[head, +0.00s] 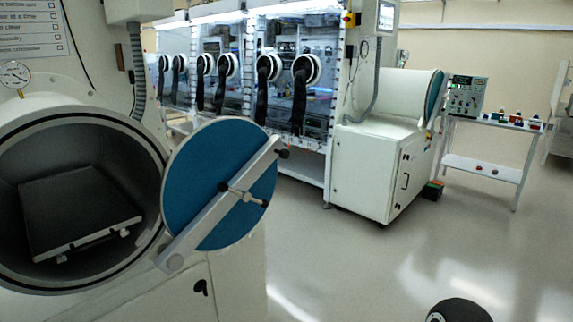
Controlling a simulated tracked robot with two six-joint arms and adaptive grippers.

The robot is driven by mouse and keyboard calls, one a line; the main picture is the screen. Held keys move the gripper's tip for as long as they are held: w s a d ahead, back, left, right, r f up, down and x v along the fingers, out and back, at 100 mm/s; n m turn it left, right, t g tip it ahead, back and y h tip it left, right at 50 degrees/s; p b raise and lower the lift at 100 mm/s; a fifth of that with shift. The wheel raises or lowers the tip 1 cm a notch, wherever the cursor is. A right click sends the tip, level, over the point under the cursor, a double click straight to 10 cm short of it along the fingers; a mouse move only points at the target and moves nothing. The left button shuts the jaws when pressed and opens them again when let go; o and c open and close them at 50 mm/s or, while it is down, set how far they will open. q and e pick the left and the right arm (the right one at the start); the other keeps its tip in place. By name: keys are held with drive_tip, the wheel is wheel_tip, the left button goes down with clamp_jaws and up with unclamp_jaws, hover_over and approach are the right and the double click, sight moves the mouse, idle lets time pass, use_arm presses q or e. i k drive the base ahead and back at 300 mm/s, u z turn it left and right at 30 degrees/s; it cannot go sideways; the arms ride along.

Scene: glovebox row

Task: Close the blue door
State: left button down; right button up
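The round blue door (222,172) stands open to the right of the round chamber opening at the left. A pale diagonal bar (213,211) crosses the door's face, with a small handle with dark knobs (243,193) at its middle. The bar's lower end meets a pivot near the opening's right rim. The chamber (75,165) is open, with a dark ring around its mouth and a dark flat tray (78,208) inside. Neither gripper's fingers show in the head view.
A dark rounded piece (460,311) shows at the bottom right edge; I cannot tell which part it is. Gloveboxes with black gloves (268,90) line the back. A white cabinet (386,165) and a side table (484,168) stand right. The floor right of the door is clear.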

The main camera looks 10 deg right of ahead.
sight(238, 152)
drive_tip(key=z, duration=0.9)
drive_tip(key=i, duration=1.4)
drive_tip(key=u, duration=0.4)
